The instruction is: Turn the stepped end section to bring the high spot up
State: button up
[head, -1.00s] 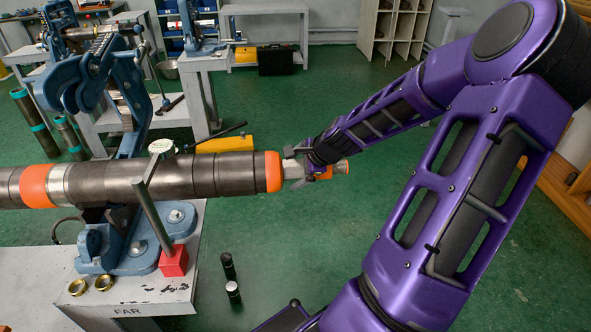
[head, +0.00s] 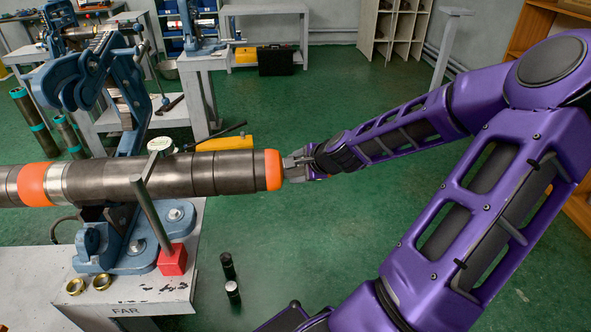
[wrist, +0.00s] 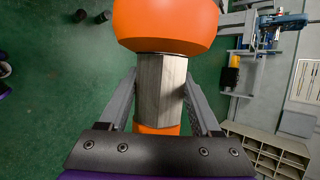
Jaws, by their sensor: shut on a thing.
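The stepped end section is part of a dark steel pipe (head: 180,175) held level in the blue pipe vise (head: 115,195). It has an orange collar (head: 273,170) at its right end, and this collar fills the top of the wrist view (wrist: 166,22). Below the collar in the wrist view is a grey faceted stub (wrist: 160,90), with more orange beyond it. My gripper (head: 293,167) is shut on the stub, one finger on each side; it also shows in the wrist view (wrist: 160,100). A round dial gauge (head: 162,146) stands at the pipe's upper side. I cannot make out the high spot.
A red block (head: 172,260) with a grey post stands on the bench (head: 190,290) in front of the pipe. Two brass rings (head: 89,286) lie at the bench's front left. Green floor is clear under my arm.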

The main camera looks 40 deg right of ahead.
jog(key=t, duration=0.1)
jog(key=t+b, duration=0.1)
jog(key=t+h, duration=0.1)
jog(key=shift+s+a+f+n, duration=0.1)
jog(key=shift+f+n, duration=0.15)
jog(key=shift+n, duration=0.15)
jog(key=n+t+h, duration=0.1)
jog(key=t, duration=0.3)
jog(key=shift+b, duration=0.35)
jog(key=t, duration=0.1)
jog(key=n+t, duration=0.1)
jog(key=t, duration=0.1)
jog(key=n+t, duration=0.1)
jog(key=shift+f+t+h, duration=0.25)
jog(key=shift+t+h, duration=0.05)
jog(key=shift+h, duration=0.1)
jog(key=shift+n+t+y, duration=0.6)
jog(key=shift+n+t, duration=0.9)
jog(key=shift+t, duration=0.3)
jog(key=o, duration=1.4)
jog(key=shift+f, duration=0.1)
